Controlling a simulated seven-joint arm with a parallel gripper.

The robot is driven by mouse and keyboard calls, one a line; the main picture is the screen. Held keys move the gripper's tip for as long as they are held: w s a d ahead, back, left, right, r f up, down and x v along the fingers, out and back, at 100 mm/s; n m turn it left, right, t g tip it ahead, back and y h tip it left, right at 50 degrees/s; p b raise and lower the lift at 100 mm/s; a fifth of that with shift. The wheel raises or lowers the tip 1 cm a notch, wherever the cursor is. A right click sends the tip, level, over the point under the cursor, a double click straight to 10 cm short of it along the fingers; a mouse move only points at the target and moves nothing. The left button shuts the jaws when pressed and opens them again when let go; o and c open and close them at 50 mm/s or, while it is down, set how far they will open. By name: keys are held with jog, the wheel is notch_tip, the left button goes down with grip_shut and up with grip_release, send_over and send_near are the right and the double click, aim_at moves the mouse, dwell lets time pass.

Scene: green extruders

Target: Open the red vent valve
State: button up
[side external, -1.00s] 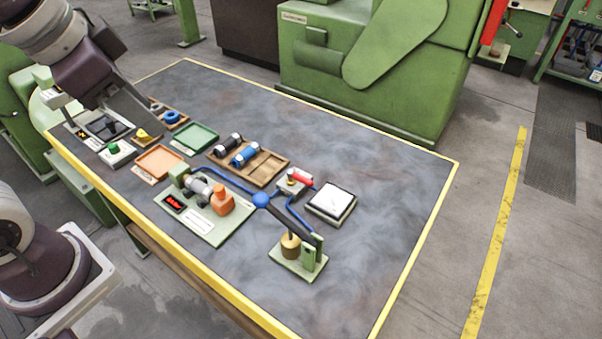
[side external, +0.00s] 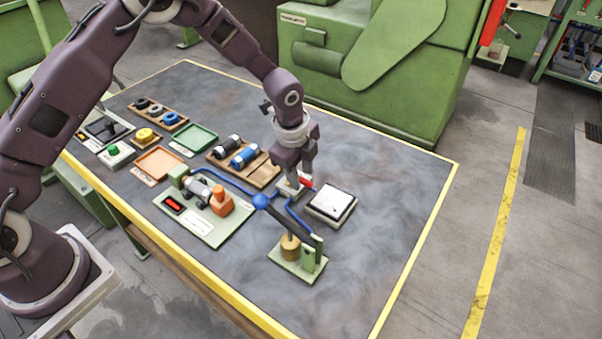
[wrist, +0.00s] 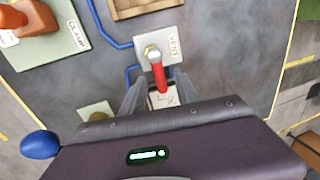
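The vent valve has a red lever (wrist: 159,76) on a brass-coloured stem, on a pale plate (wrist: 170,45) marked VENT. In the wrist view the lever points down the picture, toward my gripper. In the side view the red lever (side external: 306,181) shows just below my gripper (side external: 296,172), which partly hides the valve plate. My gripper (wrist: 158,97) also shows in the wrist view, with its fingers apart on either side of the lever's free end. A gap shows on both sides, and I cannot tell whether either finger touches it.
A white-topped square block (side external: 331,202) stands close right of the valve. A wooden tray (side external: 268,171) lies left; the table's right side is clear.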

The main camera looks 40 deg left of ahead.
jog(key=shift+f, duration=0.3)
grip_shut()
jog(key=shift+w+n, duration=0.15)
jog(key=shift+n, duration=0.15)
jog(key=n, duration=0.1)
jog(key=w+n, duration=0.1)
jog(key=shift+n+y, duration=0.3)
jog(key=shift+n, duration=0.1)
jog(key=n, duration=0.1)
jog(key=w+n, duration=0.1)
jog(key=n, duration=0.1)
jog(key=shift+a+n+y, duration=0.15)
jog(key=shift+n+y, duration=0.15)
jog(key=n, duration=0.3)
jog(key=w+a+n+g, duration=0.1)
jog(key=n, duration=0.1)
jog(key=shift+w+y, duration=0.1)
jog(key=shift+y, duration=0.3)
jog(key=shift+w+a+n+g, duration=0.1)
jog(key=shift+a+n+g, duration=0.15)
jog(key=shift+n, duration=0.75)
jog(key=shift+w+a+n+g, duration=0.15)
jog(key=shift+a+n, duration=0.15)
jog(key=shift+n, duration=0.7)
jog(key=shift+w+a+n+g, duration=0.1)
jog(key=shift+a+n+g, duration=0.15)
jog(key=shift+n, duration=0.75)
jog(key=shift+a, duration=0.1)
